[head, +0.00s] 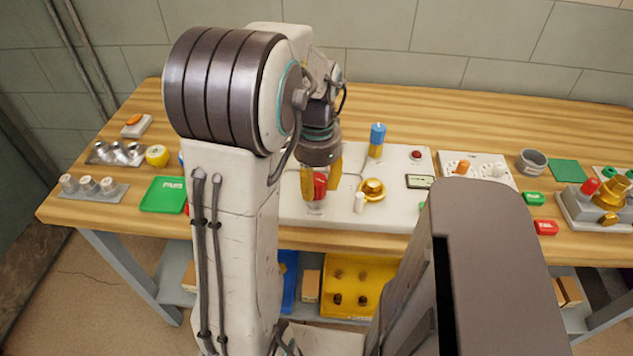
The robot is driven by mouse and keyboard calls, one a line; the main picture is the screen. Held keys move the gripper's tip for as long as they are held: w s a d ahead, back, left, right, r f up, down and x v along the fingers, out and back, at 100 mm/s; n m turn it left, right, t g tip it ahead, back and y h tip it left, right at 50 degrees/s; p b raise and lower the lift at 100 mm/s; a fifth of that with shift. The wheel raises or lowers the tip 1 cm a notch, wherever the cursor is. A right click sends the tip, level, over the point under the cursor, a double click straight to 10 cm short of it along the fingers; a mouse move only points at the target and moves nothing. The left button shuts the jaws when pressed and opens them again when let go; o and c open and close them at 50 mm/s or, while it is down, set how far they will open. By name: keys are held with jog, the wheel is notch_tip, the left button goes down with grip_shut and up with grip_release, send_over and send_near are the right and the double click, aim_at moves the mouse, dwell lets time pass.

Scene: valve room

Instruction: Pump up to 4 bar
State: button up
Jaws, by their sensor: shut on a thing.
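My gripper (321,183), with orange-yellow fingers, points down over the left part of a white panel (400,220) on the wooden bench. It is shut on a red knob or handle (320,187), which sits above a pale round base on the panel. To its right are a gold dome-shaped fitting (372,188) with a small white piece (359,203) beside it. A blue-topped upright part (377,138) stands behind. A small dark-framed display (419,181) lies at the panel's right; its reading is too small to tell. My arm hides the panel's left side.
At left are a green tray (163,195), a yellow roll (157,155) and several metal cylinders. At right are a socket panel (478,165), a grey cup (532,161), green and red blocks and a brass valve (610,195). A yellow bin (350,305) is on the lower shelf.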

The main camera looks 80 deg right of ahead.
aim_at(317, 179)
jog(key=shift+a+f+m, duration=0.1)
jog(key=shift+m, duration=0.2)
dwell(0.4)
jog(key=o, duration=1.2)
jog(key=shift+r, duration=0.2)
notch_tip(317, 179, up, 12)
jog(key=shift+f, duration=0.15)
dwell(0.4)
